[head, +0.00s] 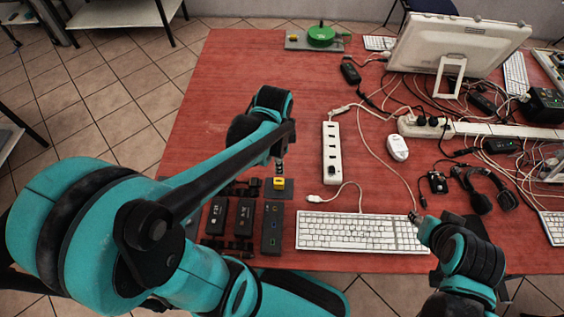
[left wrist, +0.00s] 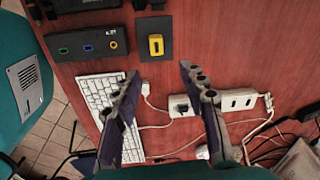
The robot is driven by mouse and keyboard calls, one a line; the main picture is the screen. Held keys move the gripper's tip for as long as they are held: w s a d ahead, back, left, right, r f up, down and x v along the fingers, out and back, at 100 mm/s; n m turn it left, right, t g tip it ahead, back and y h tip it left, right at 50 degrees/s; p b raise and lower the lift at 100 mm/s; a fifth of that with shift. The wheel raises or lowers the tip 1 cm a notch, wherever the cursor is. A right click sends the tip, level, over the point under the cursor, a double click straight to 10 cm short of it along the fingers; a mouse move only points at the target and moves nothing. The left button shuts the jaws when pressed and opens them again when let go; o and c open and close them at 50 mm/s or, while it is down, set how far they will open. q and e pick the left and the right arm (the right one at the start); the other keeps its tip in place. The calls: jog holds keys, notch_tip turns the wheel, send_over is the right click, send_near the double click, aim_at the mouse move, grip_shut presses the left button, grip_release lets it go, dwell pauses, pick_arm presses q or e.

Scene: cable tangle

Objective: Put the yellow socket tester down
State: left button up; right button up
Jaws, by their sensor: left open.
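The yellow socket tester (head: 279,182) sits on a small dark grey pad (head: 287,193) near the front of the red table. In the left wrist view the tester (left wrist: 156,45) lies on the same pad, beyond the fingertips. My left gripper (head: 279,166) is just above and behind the tester in the head view. In the left wrist view my left gripper (left wrist: 159,74) has its fingers spread, with nothing between them. My right gripper (head: 414,217) is at the right end of the white keyboard; its fingers are too small to judge.
Black boxes (head: 241,218) and a dark box with coloured ports (head: 271,228) stand beside the pad. A white keyboard (head: 350,231) and a power strip (head: 332,155) lie to the right. Tangled cables and a monitor (head: 455,45) fill the far right.

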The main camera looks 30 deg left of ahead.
pick_arm(q)
jog(key=s+d+r+n+t, duration=0.4)
jog(key=r+n+t, duration=0.2)
jog(key=n, duration=0.5)
jog(key=shift+s+d+r+n, duration=0.2)
jog(key=shift+r+n, duration=0.2)
jog(key=shift+r, duration=0.3)
dwell(0.4)
